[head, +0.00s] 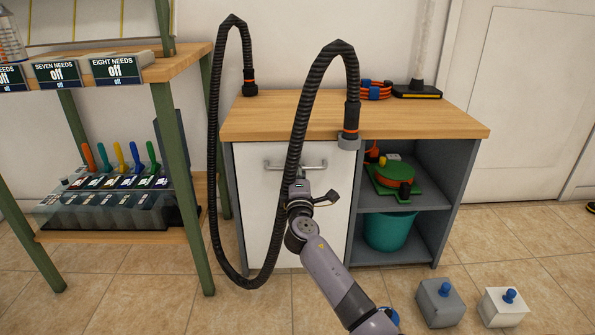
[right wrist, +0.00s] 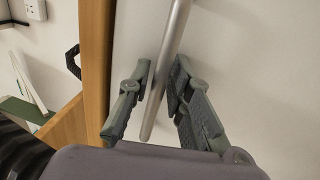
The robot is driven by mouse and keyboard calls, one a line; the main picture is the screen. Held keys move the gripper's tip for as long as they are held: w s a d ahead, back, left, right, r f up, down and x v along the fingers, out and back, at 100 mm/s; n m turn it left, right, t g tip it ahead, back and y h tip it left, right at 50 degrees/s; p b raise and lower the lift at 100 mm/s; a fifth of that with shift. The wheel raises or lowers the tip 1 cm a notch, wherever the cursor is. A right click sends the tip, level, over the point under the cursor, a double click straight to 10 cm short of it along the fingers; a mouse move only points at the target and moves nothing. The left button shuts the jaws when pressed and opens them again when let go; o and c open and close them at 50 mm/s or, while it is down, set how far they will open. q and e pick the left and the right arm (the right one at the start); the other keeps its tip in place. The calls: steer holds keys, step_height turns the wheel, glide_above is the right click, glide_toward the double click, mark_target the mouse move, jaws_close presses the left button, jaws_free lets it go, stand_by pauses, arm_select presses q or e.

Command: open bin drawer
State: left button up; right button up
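The bin drawer (head: 265,210) is the white front panel on the left of the grey cabinet, and it looks closed. Its silver bar handle (head: 275,167) runs across near the top of the panel. My right gripper (head: 299,183) is in front of the panel at the handle's right part, partly overlapped by a black hose. In the right wrist view the handle (right wrist: 179,22) passes between the two fingers of my right gripper (right wrist: 160,78). The fingers stand apart on either side of the bar, with a gap showing on the left. My left gripper is not in view.
A black ribbed hose (head: 213,150) loops down before the cabinet's wooden top (head: 260,118). Open shelves on the right hold a green tool (head: 385,190) and a teal bucket (head: 388,232). A green-legged rack (head: 182,170) stands left. Two boxes (head: 440,303) (head: 503,308) lie on the floor at right.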

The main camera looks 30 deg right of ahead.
steer(key=shift+c, duration=0.5)
jaws_close()
